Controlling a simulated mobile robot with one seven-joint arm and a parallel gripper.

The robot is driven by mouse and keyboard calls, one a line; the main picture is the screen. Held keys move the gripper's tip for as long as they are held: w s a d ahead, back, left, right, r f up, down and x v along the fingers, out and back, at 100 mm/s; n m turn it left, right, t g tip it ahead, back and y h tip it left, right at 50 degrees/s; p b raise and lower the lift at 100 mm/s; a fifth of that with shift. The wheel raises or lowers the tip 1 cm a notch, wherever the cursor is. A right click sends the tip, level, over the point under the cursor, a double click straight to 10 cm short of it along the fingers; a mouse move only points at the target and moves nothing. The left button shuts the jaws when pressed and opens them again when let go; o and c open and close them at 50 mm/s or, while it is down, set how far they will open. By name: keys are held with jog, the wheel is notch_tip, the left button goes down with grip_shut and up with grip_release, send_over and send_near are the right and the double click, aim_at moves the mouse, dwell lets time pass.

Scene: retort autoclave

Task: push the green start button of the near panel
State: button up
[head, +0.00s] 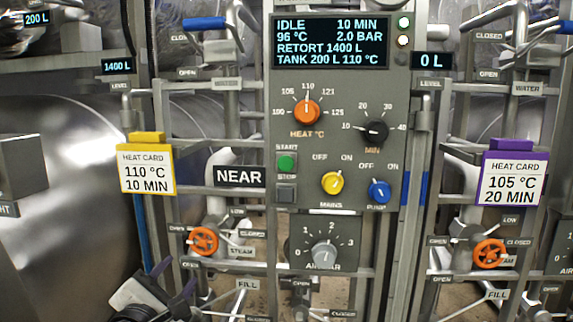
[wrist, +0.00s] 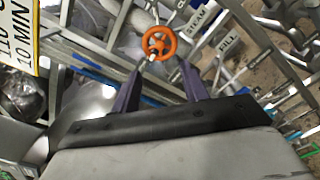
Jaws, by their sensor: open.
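The near panel (head: 340,150) is a grey box in the middle of the head view, beside a NEAR sign (head: 240,177). Its green start button (head: 286,163) sits on the panel's left side under the word START, just above a grey stop button (head: 286,192). My gripper (head: 176,276) is low at the left in the head view, below and left of the button and apart from it. Its two purple fingers are spread and empty. In the wrist view, the gripper (wrist: 160,68) points towards an orange steam wheel (wrist: 159,43); the start button is not visible there.
The panel display (head: 331,42) reads IDLE, 10 MIN, 96 °C, 2.0 BAR. An orange heat knob (head: 307,112), yellow mains knob (head: 332,183) and blue pump knob (head: 379,191) are near the button. A yellow heat card (head: 146,168), the steam wheel (head: 203,241) and pipes crowd the left.

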grip_shut()
dwell(1.3)
